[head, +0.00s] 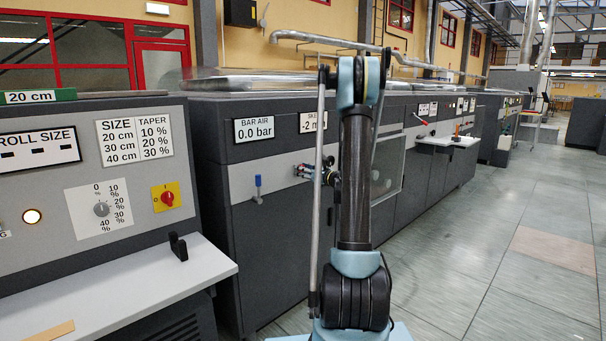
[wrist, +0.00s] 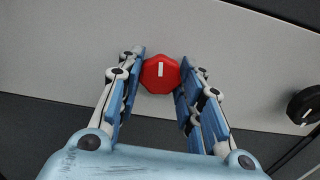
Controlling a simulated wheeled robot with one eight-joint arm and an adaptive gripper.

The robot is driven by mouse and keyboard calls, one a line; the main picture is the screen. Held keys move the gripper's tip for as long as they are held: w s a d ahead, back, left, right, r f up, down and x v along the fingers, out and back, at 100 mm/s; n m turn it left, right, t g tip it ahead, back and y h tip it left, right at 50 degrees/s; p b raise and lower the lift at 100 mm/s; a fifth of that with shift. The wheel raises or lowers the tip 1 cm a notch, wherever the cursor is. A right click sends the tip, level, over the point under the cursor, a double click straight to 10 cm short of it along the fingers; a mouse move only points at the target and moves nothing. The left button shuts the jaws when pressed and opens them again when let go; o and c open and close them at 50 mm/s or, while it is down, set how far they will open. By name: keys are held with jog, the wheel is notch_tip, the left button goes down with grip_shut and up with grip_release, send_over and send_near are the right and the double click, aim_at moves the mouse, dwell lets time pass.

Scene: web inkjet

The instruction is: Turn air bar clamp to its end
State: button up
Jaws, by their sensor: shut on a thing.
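A red, many-sided knob (wrist: 151,84) with a white pointer mark sits on a light grey panel strip in the wrist view. The mark points up in that picture. No label shows beside it, so I cannot tell from text whether it is the air bar clamp. My gripper (wrist: 160,82) is shut on the red knob, with a blue-padded finger on each side. In the head view my gripper (head: 326,173) is at the grey machine front, and the knob is hidden there. A display (head: 254,129) above left reads BAR AIR 0.0 bar.
A black knob (wrist: 304,106) with a white mark is right of my gripper. A blue lever (head: 258,188) is on the machine front to the left. A white-topped console (head: 120,285) stands at left; open floor (head: 500,270) lies right.

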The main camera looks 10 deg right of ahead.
jog(key=shift+d+n, duration=0.15)
jog(key=shift+n, duration=16.85)
jog(key=o, duration=1.1)
jog(key=shift+w+f, duration=0.1)
